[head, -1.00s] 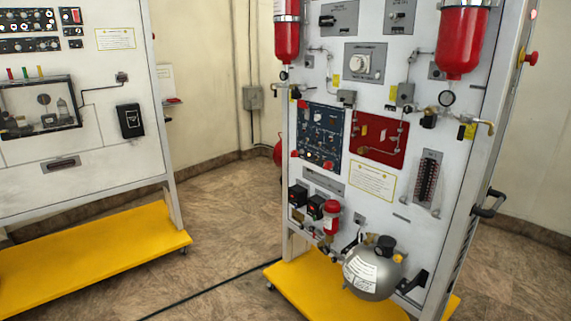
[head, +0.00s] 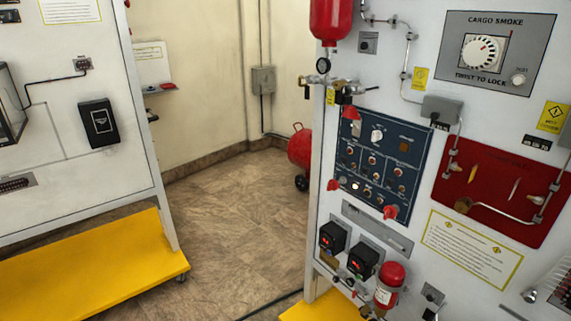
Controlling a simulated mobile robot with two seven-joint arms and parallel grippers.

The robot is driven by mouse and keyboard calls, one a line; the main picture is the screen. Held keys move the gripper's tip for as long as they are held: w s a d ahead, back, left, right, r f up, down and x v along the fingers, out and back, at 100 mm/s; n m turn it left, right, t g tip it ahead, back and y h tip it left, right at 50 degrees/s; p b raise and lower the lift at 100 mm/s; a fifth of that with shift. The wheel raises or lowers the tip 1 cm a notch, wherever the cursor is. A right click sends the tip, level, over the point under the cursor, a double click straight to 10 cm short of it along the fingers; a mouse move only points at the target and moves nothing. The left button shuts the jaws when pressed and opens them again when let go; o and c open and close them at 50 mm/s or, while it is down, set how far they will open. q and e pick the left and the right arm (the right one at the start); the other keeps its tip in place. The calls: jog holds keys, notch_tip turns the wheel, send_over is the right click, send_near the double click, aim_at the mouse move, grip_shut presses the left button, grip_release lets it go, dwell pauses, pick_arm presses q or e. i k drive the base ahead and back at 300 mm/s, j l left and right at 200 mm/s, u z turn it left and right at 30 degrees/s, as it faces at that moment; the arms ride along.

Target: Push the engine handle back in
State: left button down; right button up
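I cannot tell for certain which part is the engine handle. A dark blue control panel (head: 377,192) with knobs and small lamps is on the white trainer board at the right. Red parts show at its edges: one at the top left (head: 351,113), one at the lower left (head: 333,185) and one at the lower right (head: 390,212). Below it, two black boxes with red-lit faces, a left one (head: 332,238) and a right one (head: 363,263), stick out from the board. Neither of my grippers is in view.
A small red extinguisher bottle (head: 389,285) is beside the black boxes. The CARGO SMOKE panel (head: 497,50) and a red panel (head: 500,190) are to the right. Another trainer with a yellow base (head: 100,270) stands left. Open tiled floor (head: 235,225) lies between.

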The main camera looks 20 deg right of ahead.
aim_at(335, 184)
jog(key=i+z, duration=0.45)
jog(key=i+j+z, duration=0.2)
jog(key=i+z, duration=0.15)
jog(key=z, duration=0.15)
jog(key=i+j+z, duration=0.6)
jog(key=z, duration=0.3)
jog(key=i+j+z, duration=0.4)
jog(key=k+l, duration=0.1)
